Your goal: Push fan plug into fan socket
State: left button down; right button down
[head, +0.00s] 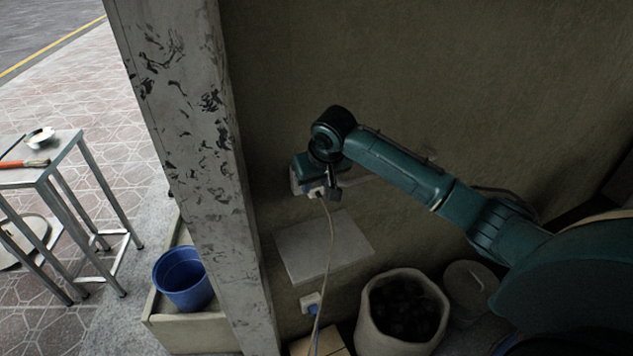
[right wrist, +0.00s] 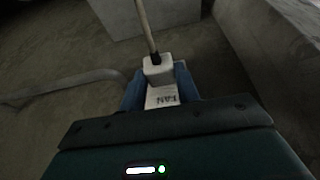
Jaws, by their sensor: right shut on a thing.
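The white fan plug (right wrist: 158,72) shows in the right wrist view, with a label reading FAN and a pale cable (right wrist: 147,28) leaving it. The blue fingers of my right gripper (right wrist: 160,88) are shut on it, one on each side. In the head view my right gripper (head: 314,184) is close to the wall, and the cable (head: 329,240) hangs down from it. A white piece (head: 296,182) shows beside the gripper; I cannot tell whether it is the fan socket. The plug's front is hidden, so I cannot tell whether it touches a socket. My left gripper is out of view.
A white fitting with blue (head: 310,302) is low on the wall near the cable. A pale slab (head: 322,246) is below the gripper. A bin of dark lumps (head: 368,325) stands on the floor. A scuffed pillar (head: 190,120), blue bucket (head: 182,280) and metal table (head: 70,146) are left.

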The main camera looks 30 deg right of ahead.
jog(key=shift+w, duration=0.55)
jog(key=c, duration=0.9)
grip_release()
jog(key=shift+c, duration=0.2)
jog(key=v, duration=1.3)
jog(key=shift+b, duration=0.45)
